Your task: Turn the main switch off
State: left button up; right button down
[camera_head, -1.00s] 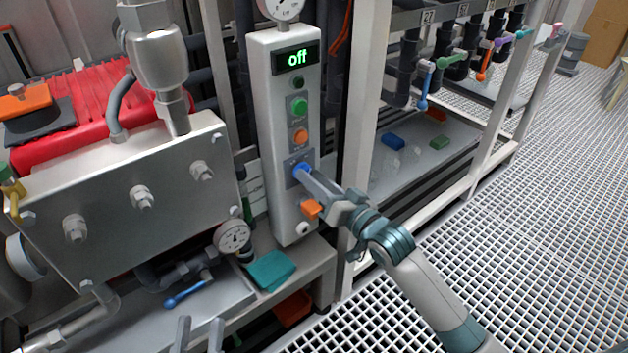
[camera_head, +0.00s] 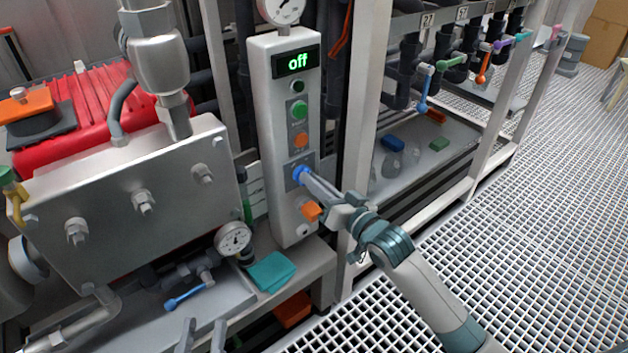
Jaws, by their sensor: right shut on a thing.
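The tall grey control box (camera_head: 262,110) stands upright in the middle of the head view. Its display (camera_head: 296,61) reads "off" in green. The blue main switch knob (camera_head: 299,173) sits on a grey plate low on the box face. My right gripper (camera_head: 306,178) reaches in from the lower right with its fingertips at the knob and is shut on it. The fingers partly cover the knob, so its exact angle is hard to tell. My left gripper (camera_head: 202,338) shows only as two parted fingertips at the bottom edge, open and empty, well away from the box.
A green button (camera_head: 299,110) and orange button (camera_head: 301,140) sit above the knob; an orange part (camera_head: 311,211) is just below my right fingers. A teal cloth (camera_head: 270,271) lies on the ledge. A frame post (camera_head: 363,130) stands close right of the box.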

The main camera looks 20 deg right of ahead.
pick_arm(q)
notch_tip(320, 180, down, 9)
jog(key=w+a+g+y+p, duration=0.1)
jog(key=a+g+y+p, duration=0.15)
jog(key=g, duration=0.35)
pick_arm(e)
jog(key=shift+r+n, duration=0.15)
jog(key=shift+n, duration=1.05)
jog(key=n+p, duration=0.2)
jog(key=p, duration=0.1)
jog(key=shift+a+n, duration=0.1)
jog(key=shift+n, duration=0.3)
jog(key=shift+n+p, duration=0.5)
jog(key=shift+p, duration=0.15)
jog(key=n+p, duration=0.2)
jog(key=n, duration=0.1)
jog(key=shift+p, duration=0.35)
pick_arm(q)
jog(key=s+a+f+g+y+p, duration=0.1)
jog(key=s+a+f+g+y, duration=0.3)
jog(key=s+a+f+g, duration=0.5)
jog(key=shift+s+f+n+g, duration=0.15)
jog(key=shift+f+n+g, duration=0.15)
jog(key=shift+f+n, duration=0.1)
pick_arm(e)
jog(key=shift+a+n, duration=0.1)
jog(key=shift+n, duration=1.1)
jog(key=shift+s, duration=0.1)
jog(key=c, duration=1.8)
grip_release()
